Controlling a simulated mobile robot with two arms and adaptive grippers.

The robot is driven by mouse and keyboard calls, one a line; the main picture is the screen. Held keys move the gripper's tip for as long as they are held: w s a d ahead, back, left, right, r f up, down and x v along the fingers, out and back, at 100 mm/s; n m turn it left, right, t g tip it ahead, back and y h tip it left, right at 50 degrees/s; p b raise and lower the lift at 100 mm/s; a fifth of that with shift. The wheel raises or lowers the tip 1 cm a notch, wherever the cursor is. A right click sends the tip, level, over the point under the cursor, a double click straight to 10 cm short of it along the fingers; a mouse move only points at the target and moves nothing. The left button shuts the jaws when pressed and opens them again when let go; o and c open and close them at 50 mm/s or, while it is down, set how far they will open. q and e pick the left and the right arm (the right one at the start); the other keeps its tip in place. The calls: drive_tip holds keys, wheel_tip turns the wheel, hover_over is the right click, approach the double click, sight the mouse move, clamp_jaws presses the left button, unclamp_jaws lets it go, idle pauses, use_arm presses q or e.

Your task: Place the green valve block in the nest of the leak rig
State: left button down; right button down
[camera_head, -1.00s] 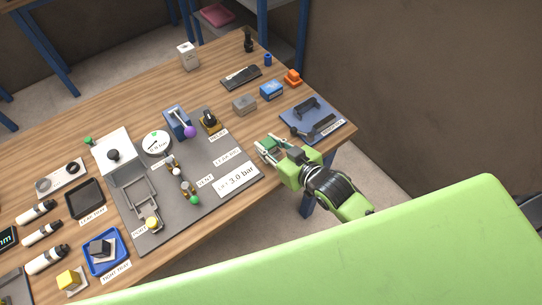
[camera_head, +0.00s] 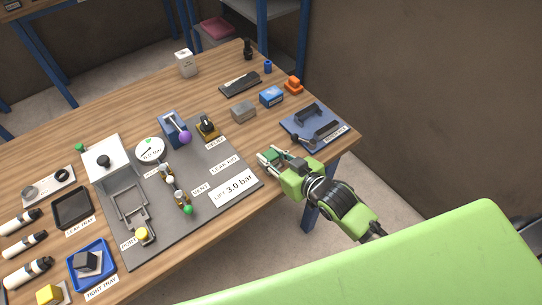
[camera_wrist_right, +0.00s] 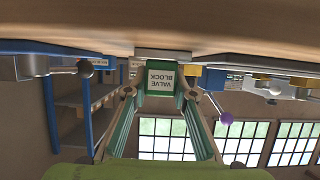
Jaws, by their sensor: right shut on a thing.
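The green valve block (camera_head: 271,155) is between the fingers of my right gripper (camera_head: 270,158), which is shut on it beside the right end of the leak rig's grey mat. In the right wrist view the block (camera_wrist_right: 160,82) sits between the fingertips, its white label reading upside down. In the head view, the leak rig (camera_head: 205,222) carries a grey metal frame (camera_head: 119,203) in front of a white box; the frame looks empty and seems to be the nest. My left gripper is out of view.
On the rig stand a round gauge (camera_head: 150,151), a blue unit with a purple knob (camera_head: 185,137) and a green-knobbed valve (camera_head: 188,209). A blue tray with a dark block (camera_head: 88,262) lies front left. A blue fixture (camera_head: 319,121) is at the right table edge.

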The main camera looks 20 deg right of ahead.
sight(275, 161)
drive_tip(key=c, duration=1.7)
unclamp_jaws()
drive_tip(key=shift+f, duration=0.2)
drive_tip(key=b+v, duration=0.1)
drive_tip(key=v, duration=0.1)
drive_tip(key=b+v, duration=0.1)
drive_tip(key=v, duration=0.2)
drive_tip(key=shift+d+f+b, duration=0.15)
drive_tip(key=shift+f+b, duration=0.1)
drive_tip(key=shift+b, duration=0.1)
drive_tip(key=v, duration=0.9)
drive_tip(key=shift+r+b, duration=0.3)
drive_tip(key=shift+w, duration=0.1)
